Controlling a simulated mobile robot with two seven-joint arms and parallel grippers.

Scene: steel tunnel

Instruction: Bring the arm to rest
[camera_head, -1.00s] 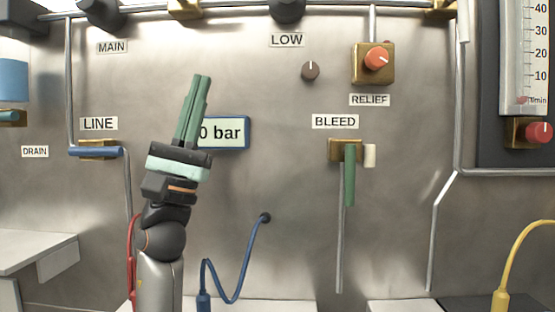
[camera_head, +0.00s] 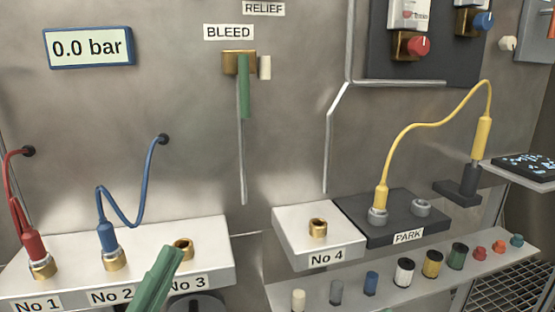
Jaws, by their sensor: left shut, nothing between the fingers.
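My left gripper (camera_head: 158,278) shows at the bottom of the head view, its green fingers shut together with nothing between them. The fingers point up and right, in front of the white block with the No 2 and No 3 labels, and hide part of it. The rest of this arm is below the picture. My right gripper is not in view.
The white block (camera_head: 215,235) carries a red plug (camera_head: 33,245), a blue plug (camera_head: 107,237) and an empty brass socket (camera_head: 183,248). A yellow plug (camera_head: 381,198) stands on the dark PARK block (camera_head: 360,222). A shelf (camera_head: 460,272) holds several small coloured parts. The green-handled BLEED valve (camera_head: 244,88) hangs above.

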